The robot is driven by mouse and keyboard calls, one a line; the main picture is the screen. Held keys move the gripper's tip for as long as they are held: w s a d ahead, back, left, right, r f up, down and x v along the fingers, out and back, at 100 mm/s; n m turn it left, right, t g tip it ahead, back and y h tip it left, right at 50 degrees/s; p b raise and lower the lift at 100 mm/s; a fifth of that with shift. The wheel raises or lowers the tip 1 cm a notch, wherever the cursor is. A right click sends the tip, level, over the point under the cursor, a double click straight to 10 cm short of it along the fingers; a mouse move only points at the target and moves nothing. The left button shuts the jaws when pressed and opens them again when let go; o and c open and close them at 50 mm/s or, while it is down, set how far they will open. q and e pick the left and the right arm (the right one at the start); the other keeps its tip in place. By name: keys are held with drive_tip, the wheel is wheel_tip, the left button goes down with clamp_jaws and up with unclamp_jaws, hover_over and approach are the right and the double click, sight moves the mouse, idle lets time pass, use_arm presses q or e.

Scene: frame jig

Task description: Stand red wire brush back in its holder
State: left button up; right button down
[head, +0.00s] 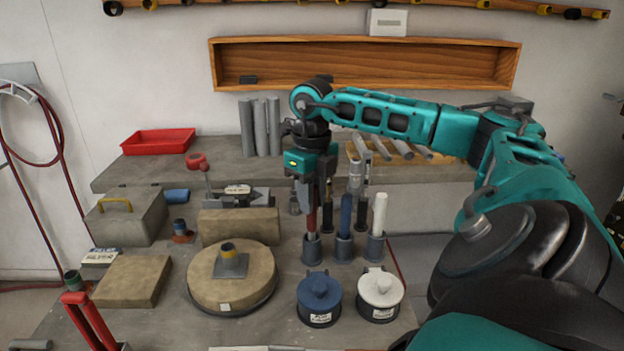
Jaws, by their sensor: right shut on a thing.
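The red wire brush (311,221) is upright below my right gripper (315,192). The gripper is shut on its upper part and points straight down. The brush's lower end meets the mouth of a grey cup-shaped holder (311,251); I cannot tell how deep it sits inside. A blue brush (346,213) and a white brush (380,212) stand upright in similar grey holders just to the right. My left gripper is not in view.
A blue-lidded pot (319,292) and a white-lidded pot (380,287) stand in front of the holders. A round wooden disc (212,284) lies to the left, with a wooden block (240,226) behind it. A red tray (158,142) sits on the back shelf.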

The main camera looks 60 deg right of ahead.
drive_tip(key=shift+f, duration=0.1)
idle(0.3)
drive_tip(key=shift+f+b, duration=0.45)
drive_tip(key=shift+f, duration=0.1)
drive_tip(key=c, duration=0.9)
unclamp_jaws()
wheel_tip(320, 180, up, 13)
drive_tip(key=p, duration=0.3)
drive_tip(key=shift+f, duration=0.1)
